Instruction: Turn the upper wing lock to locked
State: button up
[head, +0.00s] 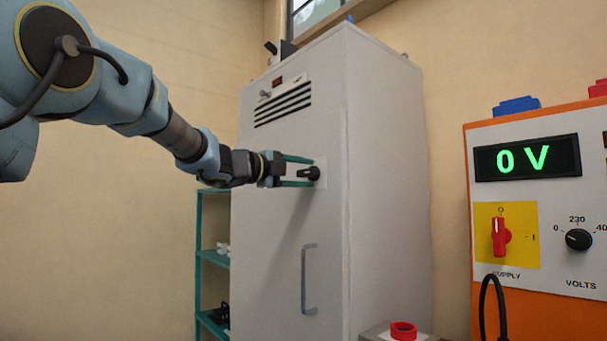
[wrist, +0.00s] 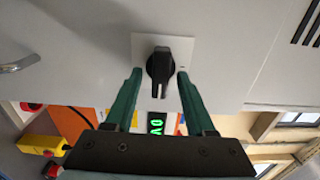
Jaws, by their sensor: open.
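The upper wing lock is a black wing knob (head: 314,173) on a pale square plate on the grey cabinet door (head: 270,225). In the wrist view the knob (wrist: 160,66) stands near the top middle, its long axis up and down in the picture, with a pale line at its lower end. My gripper (head: 298,172) is open, with its teal fingers reaching to the plate above and below the knob. In the wrist view my gripper (wrist: 160,75) has one fingertip on each side of the knob, with narrow gaps showing.
A vertical bar handle (head: 308,279) is lower on the door, and a vent grille (head: 283,103) is above. An orange-edged supply panel (head: 535,240) reading 0 V stands at the right. A teal shelf (head: 200,262) is left of the cabinet. A red ring-shaped item (head: 403,330) sits at the bottom.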

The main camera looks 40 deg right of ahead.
jog(key=shift+a, duration=0.1)
jog(key=a+b, duration=0.2)
jog(key=a, duration=0.8)
jog(key=shift+w+a, duration=0.3)
